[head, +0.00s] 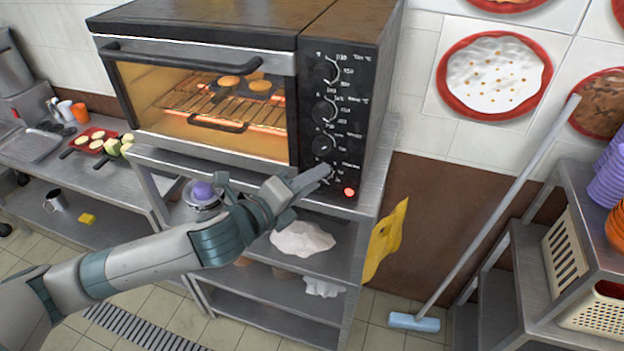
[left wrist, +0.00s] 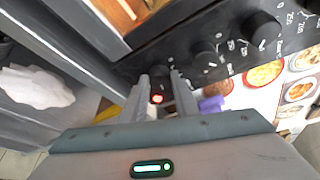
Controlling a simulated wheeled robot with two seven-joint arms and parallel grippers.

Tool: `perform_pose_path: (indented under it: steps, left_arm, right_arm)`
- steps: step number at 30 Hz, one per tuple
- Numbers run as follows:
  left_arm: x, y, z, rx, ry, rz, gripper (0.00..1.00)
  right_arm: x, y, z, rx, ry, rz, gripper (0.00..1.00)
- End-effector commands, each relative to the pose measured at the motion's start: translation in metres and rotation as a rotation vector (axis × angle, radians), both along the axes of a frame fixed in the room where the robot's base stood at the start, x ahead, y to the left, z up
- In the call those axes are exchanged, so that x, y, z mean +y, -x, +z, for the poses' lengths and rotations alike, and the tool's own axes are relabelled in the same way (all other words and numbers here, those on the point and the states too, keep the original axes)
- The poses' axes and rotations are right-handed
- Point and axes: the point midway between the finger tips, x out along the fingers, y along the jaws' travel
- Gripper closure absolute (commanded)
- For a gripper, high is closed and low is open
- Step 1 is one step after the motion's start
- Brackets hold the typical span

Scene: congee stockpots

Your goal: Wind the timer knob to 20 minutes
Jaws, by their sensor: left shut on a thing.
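The oven's black control panel (head: 340,120) carries a column of round knobs with white markings. The timer knob, lowest in the column, is mostly hidden behind my left gripper (head: 322,177) in the head view. In the left wrist view, the two fingers of my left gripper (left wrist: 160,84) stand on either side of the dark timer knob (left wrist: 160,74) and are shut on it. Its pointer setting cannot be read. A red lamp (head: 349,192) glows just below the knob; it also shows between the fingers in the left wrist view (left wrist: 157,99). My right gripper is not in view.
The lit oven (head: 200,105) holds buns on a rack behind its glass door. It stands on a metal shelf unit with a white sack (head: 302,239) below. A yellow cloth (head: 385,242) hangs at the right side. A mop (head: 500,200) leans against the wall further right.

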Motion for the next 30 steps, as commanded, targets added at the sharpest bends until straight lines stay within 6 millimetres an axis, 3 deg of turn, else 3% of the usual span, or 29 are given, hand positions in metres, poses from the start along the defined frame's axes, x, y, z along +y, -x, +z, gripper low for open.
perform_pose_path:
  steps: [30]
  left_arm:
    - [-0.0081, 0.0033, 0.0019, -0.274, -0.862, -0.002, 0.95]
  right_arm:
    - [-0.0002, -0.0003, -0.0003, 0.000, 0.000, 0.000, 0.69]
